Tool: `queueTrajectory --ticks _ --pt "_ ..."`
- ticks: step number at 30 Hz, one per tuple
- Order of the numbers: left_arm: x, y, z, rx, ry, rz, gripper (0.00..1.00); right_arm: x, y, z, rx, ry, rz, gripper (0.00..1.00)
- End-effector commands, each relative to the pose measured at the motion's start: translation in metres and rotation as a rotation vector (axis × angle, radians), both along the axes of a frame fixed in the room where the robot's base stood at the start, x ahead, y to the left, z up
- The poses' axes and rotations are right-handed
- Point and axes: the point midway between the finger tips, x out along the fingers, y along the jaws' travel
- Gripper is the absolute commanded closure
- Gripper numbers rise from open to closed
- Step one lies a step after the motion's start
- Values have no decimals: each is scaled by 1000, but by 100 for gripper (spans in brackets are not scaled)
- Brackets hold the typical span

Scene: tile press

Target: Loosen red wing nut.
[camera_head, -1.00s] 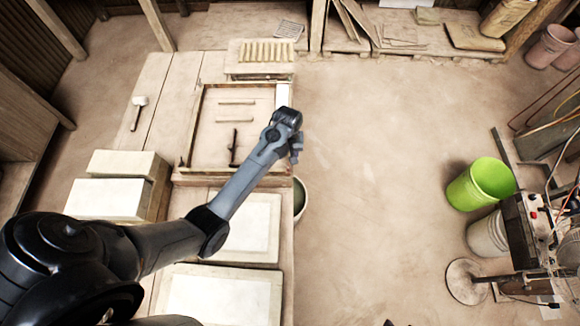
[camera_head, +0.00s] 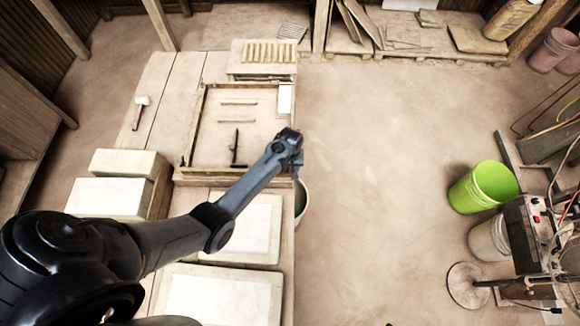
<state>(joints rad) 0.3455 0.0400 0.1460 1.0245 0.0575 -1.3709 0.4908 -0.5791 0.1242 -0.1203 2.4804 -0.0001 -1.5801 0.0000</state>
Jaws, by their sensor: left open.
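No red wing nut can be made out for certain. A small red spot (camera_head: 536,219) shows on the dark machine (camera_head: 525,235) at the right edge, too small to identify. My left gripper (camera_head: 298,163) is at the end of the grey arm, by the right edge of the wooden frame (camera_head: 188,130) on the table. It is small and partly hidden by its own wrist, and holds nothing that I can see. It is far from the machine. My right gripper is not in view.
The table (camera_head: 158,85) bears pale slabs (camera_head: 112,198), a mallet (camera_head: 140,108) and a dark bar (camera_head: 236,148). A green bucket (camera_head: 482,188) and a pale bucket (camera_head: 488,238) stand by the machine. The floor (camera_head: 385,150) between table and machine is clear.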

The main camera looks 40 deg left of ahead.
Motion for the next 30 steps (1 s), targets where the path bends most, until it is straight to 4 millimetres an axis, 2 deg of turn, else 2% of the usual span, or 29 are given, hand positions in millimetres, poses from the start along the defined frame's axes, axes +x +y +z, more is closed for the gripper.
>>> queueTrajectory --ticks 4,12,13,23,30 --pt "0 0 0 0 0 0 57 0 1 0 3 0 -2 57" --pt "0 0 0 1 1 0 98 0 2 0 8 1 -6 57" --pt "0 0 0 1 1 0 100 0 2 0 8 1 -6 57" --pt "0 0 1 0 1 27 100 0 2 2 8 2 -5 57" --pt "0 -1 2 -1 3 145 100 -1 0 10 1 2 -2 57"
